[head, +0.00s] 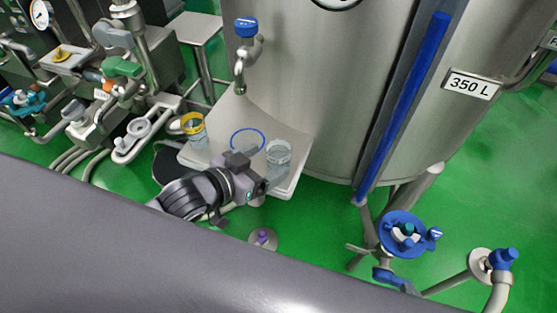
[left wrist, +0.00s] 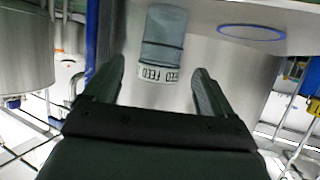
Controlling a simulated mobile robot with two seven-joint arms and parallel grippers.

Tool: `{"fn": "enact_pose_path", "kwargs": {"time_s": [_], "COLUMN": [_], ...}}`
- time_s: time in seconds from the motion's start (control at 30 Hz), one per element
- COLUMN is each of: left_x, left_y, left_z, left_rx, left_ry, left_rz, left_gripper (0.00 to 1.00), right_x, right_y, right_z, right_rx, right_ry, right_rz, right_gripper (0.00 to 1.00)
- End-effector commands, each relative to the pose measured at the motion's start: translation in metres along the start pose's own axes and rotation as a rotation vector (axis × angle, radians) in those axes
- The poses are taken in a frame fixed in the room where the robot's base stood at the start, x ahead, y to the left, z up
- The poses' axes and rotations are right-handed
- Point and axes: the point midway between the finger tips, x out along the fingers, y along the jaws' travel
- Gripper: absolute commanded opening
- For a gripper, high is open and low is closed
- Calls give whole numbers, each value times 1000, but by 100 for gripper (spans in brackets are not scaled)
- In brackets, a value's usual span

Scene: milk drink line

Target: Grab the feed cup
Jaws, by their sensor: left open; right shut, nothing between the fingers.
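The feed cup (head: 278,153) is a clear cup with a pale rim, standing on the white tray (head: 226,119) at its right end. In the left wrist view the feed cup (left wrist: 163,45) shows a white band reading "FEED". My left gripper (head: 270,183) is open just in front of the cup on the near side. In the left wrist view the fingers of my left gripper (left wrist: 155,82) are spread, with the cup ahead in the gap between them. The cup is not gripped. My right gripper is not in view.
A blue ring (head: 248,139) marks the tray between the cups. A blue-handled tap (head: 247,40) hangs above on the steel tank (head: 330,90). Valves and pipes crowd the left.

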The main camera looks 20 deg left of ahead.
Motion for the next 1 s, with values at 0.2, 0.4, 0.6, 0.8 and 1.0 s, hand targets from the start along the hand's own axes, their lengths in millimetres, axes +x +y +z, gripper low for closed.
{"fn": "enact_pose_path", "kwargs": {"time_s": [0.2, 0.4, 0.6, 0.8, 1.0], "left_x": [18, 39, 62, 69, 69], "left_y": [0, 0, 0, 0, 0], "left_z": [-2, -5, -4, -4, -4], "left_rx": [0, 0, 0, 0, 0], "left_ry": [5, 5, 4, 3, 3], "left_rz": [2, 1, 1, 1, 1], "left_gripper": [85, 85, 85, 85, 75], "right_x": [0, -2, -1, -1, -1], "right_y": [0, 0, 0, 0, 0], "right_z": [0, -2, -2, -2, -2], "right_rx": [0, 0, 0, 0, 0], "right_ry": [0, 0, 0, 0, 0], "right_rz": [0, 0, 0, 0, 0], "right_gripper": [0, 0, 0, 0, 0]}}
